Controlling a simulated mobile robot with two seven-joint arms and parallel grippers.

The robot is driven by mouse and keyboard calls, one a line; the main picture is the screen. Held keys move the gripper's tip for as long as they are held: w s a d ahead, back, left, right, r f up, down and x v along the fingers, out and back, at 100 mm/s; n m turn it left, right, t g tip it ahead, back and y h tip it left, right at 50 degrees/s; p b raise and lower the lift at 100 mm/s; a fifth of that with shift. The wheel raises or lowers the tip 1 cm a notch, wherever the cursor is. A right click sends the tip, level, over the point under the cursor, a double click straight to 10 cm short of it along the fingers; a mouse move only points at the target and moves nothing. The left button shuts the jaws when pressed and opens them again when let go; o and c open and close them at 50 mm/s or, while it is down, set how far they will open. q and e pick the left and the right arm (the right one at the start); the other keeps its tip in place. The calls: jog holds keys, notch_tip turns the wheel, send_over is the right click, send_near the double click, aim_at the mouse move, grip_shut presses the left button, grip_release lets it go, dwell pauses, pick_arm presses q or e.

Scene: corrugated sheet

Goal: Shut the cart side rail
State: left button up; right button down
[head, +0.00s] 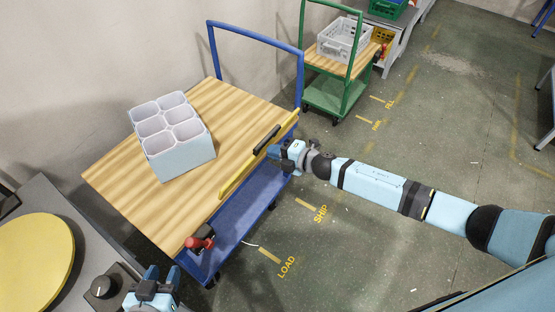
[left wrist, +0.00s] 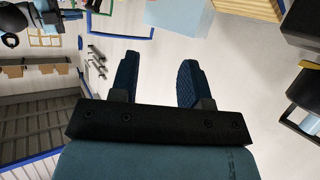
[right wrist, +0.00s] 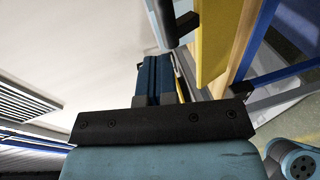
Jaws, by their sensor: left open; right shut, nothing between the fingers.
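The cart has a wooden deck (head: 110,185) on a blue frame. Its yellow side rail (head: 233,183) runs along the deck's right edge; I cannot tell whether it is fully upright or latched. A black handle (head: 267,140) sits on the rail. A red latch-like part (head: 201,241) is at the deck's near right corner. My right gripper (head: 279,153) is shut and empty beside the rail, just outside it near the handle. In the right wrist view the yellow rail (right wrist: 212,45) is right of the shut fingers (right wrist: 155,70). My left gripper (head: 157,280) is open and empty, apart from the cart.
A pale blue six-cell box (head: 180,158) stands on the deck. A grey table with a yellow disc (head: 30,262) and a black knob (head: 101,287) is at the near left. A green cart (head: 328,95) with a grey crate (head: 343,40) stands behind. The floor at right is clear.

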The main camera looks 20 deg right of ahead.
jog(key=s+d+f+t+y+b, duration=0.4)
jog(key=d+f+t+b, duration=0.65)
jog(key=b, duration=1.75)
pick_arm(q)
jog(key=w+d+f+t+h+b, duration=0.1)
jog(key=d+f+h, duration=0.4)
jog(key=f, duration=0.6)
jog(key=shift+w+d+f+m+t+b, duration=0.2)
jog(key=shift+d+m+t+b, duration=0.3)
jog(key=shift+t+b, duration=0.45)
pick_arm(e)
jog(key=w+a+r+g, duration=0.3)
jog(key=w+a+r, duration=0.3)
jog(key=w+a, duration=0.2)
jog(key=shift+w+a, duration=0.3)
jog(key=shift+w, duration=0.45)
jog(key=shift+r, duration=0.1)
